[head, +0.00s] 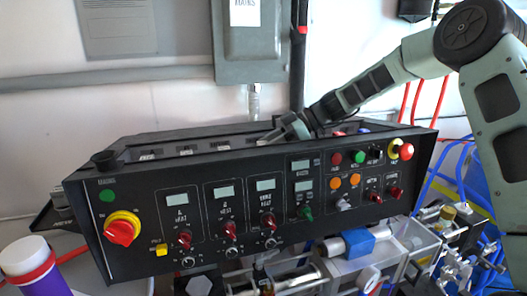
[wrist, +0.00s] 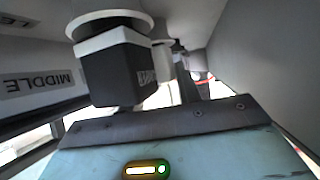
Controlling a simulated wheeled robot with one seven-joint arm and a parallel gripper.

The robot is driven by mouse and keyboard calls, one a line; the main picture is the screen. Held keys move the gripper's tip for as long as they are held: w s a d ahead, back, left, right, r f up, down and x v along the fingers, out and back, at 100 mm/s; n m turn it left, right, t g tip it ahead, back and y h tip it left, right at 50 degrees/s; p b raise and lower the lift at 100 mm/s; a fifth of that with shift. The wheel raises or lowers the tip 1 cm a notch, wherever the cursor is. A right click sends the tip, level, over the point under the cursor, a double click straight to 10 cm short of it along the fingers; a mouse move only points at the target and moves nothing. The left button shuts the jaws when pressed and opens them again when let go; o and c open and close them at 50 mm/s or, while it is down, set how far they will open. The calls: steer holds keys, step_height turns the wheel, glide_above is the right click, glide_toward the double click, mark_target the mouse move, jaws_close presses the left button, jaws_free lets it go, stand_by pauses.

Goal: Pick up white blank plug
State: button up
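My gripper (head: 275,137) reaches in from the right and is low at the open top of the black control console (head: 150,200). Its fingertips are small there, and I cannot tell whether they are apart. In the wrist view a black block with a white band and a wide white round flange (wrist: 108,22) fills the upper left, close to the camera. A second, smaller white round part shows just behind it. I cannot tell whether either is the white blank plug, or whether my gripper touches them. No white blank plug can be made out in the head view.
The console's front carries a red rotary switch on yellow (head: 122,228), displays and knobs. A grey electrical box (head: 250,40) hangs on the wall behind. A white and purple cylinder (head: 30,265) stands at lower left. A "MIDDLE" label (wrist: 40,84) shows on a wall in the wrist view.

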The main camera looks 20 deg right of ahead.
step_height(320, 180, up, 15)
steer(key=shift+r+b, duration=0.1)
steer(key=shift+b, duration=0.65)
jaws_close()
steer(key=shift+s, duration=0.1)
